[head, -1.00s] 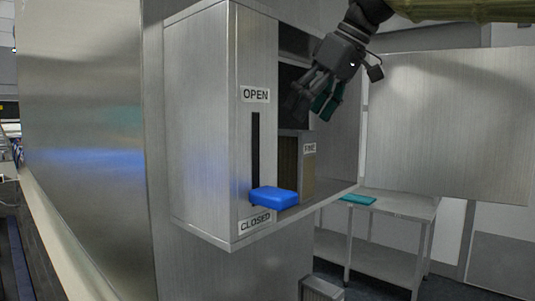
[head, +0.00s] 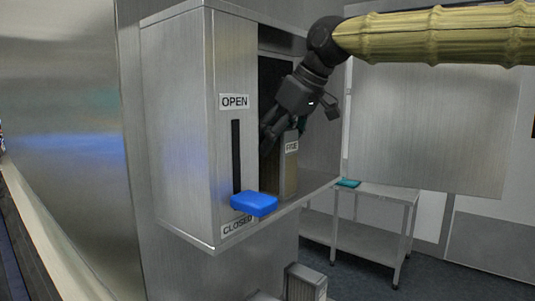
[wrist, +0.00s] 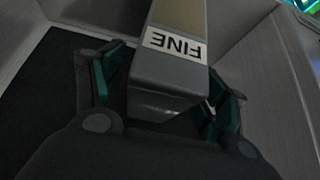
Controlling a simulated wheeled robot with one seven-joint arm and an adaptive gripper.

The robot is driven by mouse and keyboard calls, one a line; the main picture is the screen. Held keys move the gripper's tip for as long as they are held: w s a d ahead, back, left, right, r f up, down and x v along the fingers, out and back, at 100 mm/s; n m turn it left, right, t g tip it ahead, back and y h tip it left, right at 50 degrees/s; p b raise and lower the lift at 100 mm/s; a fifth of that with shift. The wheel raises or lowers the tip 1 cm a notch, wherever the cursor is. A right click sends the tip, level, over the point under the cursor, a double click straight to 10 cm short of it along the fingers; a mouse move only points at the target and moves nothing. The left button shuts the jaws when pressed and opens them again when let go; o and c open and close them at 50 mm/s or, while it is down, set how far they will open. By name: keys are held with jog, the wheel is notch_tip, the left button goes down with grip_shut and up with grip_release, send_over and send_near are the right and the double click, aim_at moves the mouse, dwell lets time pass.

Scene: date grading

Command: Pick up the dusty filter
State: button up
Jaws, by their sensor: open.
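A filter with a tan face (head: 284,178) and a white FINE label stands upright inside the open metal cabinet (head: 174,120). It also shows in the wrist view as a grey-framed block (wrist: 165,82), its label upside down. My gripper (head: 284,136) reaches into the cabinet at the filter's upper end. In the wrist view my gripper (wrist: 168,95) is open, with green-padded fingers on either side of the filter's near end. Whether the pads touch it I cannot tell. The filter's far part is out of the wrist view.
A blue handle (head: 254,204) sticks out at the bottom of the cabinet's slot, by the CLOSED label. The cabinet door (head: 430,135) stands open at right. A metal table (head: 385,193) with a teal cloth (head: 348,183) stands behind. Cabinet walls lie close around my gripper.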

jog(key=shift+p+x, duration=0.4)
jog(key=shift+x, duration=0.75)
jog(key=c, duration=1.1)
jog(key=shift+o, duration=0.2)
jog(key=shift+r, duration=0.1)
